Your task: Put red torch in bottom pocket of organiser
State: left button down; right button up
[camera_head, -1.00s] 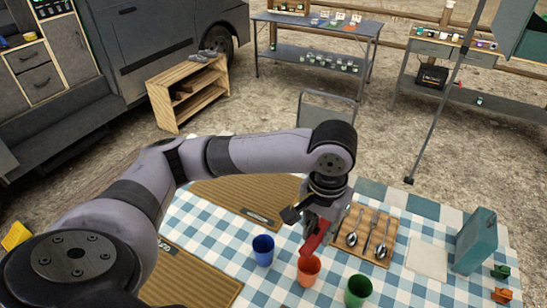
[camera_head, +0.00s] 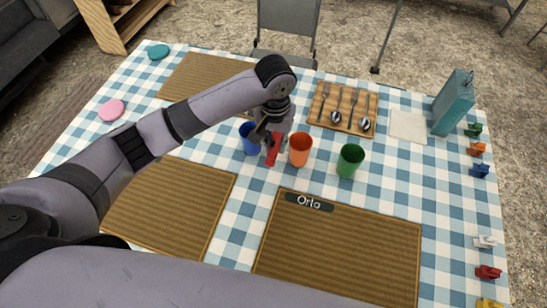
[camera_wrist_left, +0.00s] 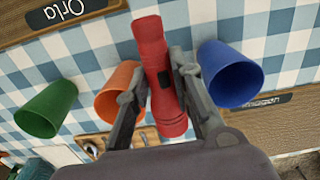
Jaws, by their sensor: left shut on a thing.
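My left gripper (camera_head: 268,133) is shut on the red torch (camera_head: 273,150), above the checked table between the blue cup and the orange cup. In the left wrist view the torch (camera_wrist_left: 152,62) sits lengthwise between both fingers of the gripper (camera_wrist_left: 157,80). A dark patch shows on its side. I cannot make out an organiser with pockets in the current views. My right gripper is not in view.
The blue cup (camera_head: 249,140), orange cup (camera_head: 300,149) and green cup (camera_head: 350,160) stand near the torch. A spoon tray (camera_head: 318,105), a teal upright container (camera_head: 452,105) and several small coloured items lie right. The "Orla" mat (camera_head: 340,245) is clear.

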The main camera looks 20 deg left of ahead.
pick_arm(q)
notch_tip(320, 180, down, 8)
jog(key=shift+r, duration=0.1)
dwell(0.4)
jog(key=c, duration=1.4)
grip_release()
